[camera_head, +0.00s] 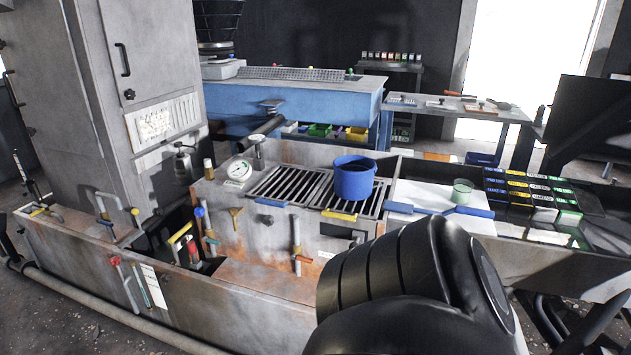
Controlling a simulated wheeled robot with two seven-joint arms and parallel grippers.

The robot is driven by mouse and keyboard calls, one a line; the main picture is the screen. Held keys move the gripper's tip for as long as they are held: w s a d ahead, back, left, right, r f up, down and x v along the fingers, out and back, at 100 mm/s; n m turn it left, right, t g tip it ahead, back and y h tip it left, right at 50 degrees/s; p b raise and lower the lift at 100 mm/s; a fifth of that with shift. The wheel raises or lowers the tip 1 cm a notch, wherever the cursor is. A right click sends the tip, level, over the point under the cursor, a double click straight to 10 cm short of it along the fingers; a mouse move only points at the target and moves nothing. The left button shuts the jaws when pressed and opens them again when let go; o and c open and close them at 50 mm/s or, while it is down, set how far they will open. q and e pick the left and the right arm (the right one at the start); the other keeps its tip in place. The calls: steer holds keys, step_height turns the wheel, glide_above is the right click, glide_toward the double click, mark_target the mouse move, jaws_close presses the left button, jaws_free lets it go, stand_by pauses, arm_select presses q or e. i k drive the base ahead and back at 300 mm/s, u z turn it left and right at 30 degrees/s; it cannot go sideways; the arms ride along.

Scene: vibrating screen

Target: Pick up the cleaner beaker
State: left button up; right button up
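A small clear beaker with greenish contents (461,192) stands upright on a white surface (420,196), right of the grated bench. Whether it is the cleaner beaker cannot be read from a label. A blue pot (354,181) sits on the metal grates, left of the beaker. A large black arm link of mine fills the lower middle of the view, in front of the bench and below the beaker. Neither gripper shows, so their fingers and anything in them are hidden.
A blue-handled tool (468,211) lies just in front of the beaker. Several labelled boxes (530,190) stand to its right. The grated bench (277,184) carries a gauge (238,168). Pipes and valves line the front left. A blue machine (290,97) stands behind.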

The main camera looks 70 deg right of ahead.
mark_target(463, 188)
steer(key=u, duration=0.5)
steer(key=k, duration=1.75)
steer(key=z, duration=0.95)
